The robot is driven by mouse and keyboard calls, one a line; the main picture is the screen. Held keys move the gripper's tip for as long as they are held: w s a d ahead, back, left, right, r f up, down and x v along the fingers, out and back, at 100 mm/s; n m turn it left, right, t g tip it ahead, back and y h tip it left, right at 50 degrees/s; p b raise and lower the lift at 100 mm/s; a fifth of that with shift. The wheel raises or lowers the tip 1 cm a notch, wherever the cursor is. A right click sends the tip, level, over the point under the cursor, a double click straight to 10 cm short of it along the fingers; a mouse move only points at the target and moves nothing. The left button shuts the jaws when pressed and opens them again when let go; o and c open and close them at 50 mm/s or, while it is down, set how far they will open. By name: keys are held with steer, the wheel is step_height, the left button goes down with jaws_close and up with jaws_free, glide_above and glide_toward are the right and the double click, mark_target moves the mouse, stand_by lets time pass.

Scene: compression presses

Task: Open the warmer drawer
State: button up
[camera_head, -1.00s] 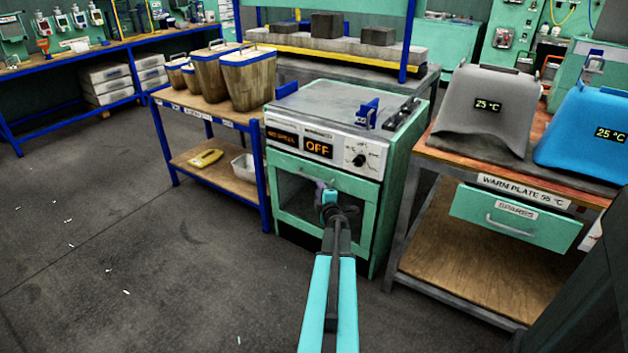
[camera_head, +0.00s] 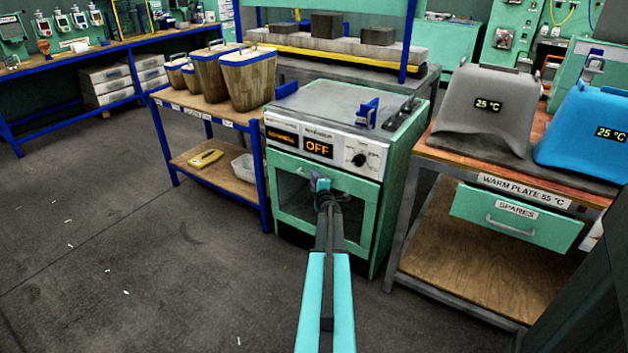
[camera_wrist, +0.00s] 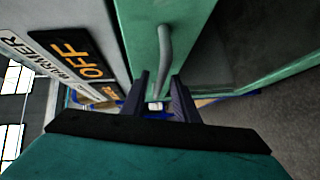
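The warmer (camera_head: 350,125) is a green and white box with a panel reading OFF. Its drawer front (camera_head: 365,210) is green with a dark window and looks shut. A grey bar handle (camera_wrist: 164,48) stands on the drawer front in the wrist view; in the head view my arm partly covers it. My gripper (camera_head: 321,184) is in front of the drawer's upper part. In the wrist view my gripper (camera_wrist: 160,100) has its two dark fingers apart, with the handle's near end lined up between them. I cannot tell whether the fingers reach around it.
A blue-framed shelf (camera_head: 220,118) with wooden bins stands left of the warmer. On the right is a bench (camera_head: 440,265) with a green SPARES drawer (camera_head: 515,225) and grey and blue hoods. Open floor (camera_head: 120,250) lies at the left front.

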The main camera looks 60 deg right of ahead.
steer(key=shift+w+d, duration=0.4)
steer(key=shift+w, duration=0.05)
jaws_close()
steer(key=shift+a, duration=0.1)
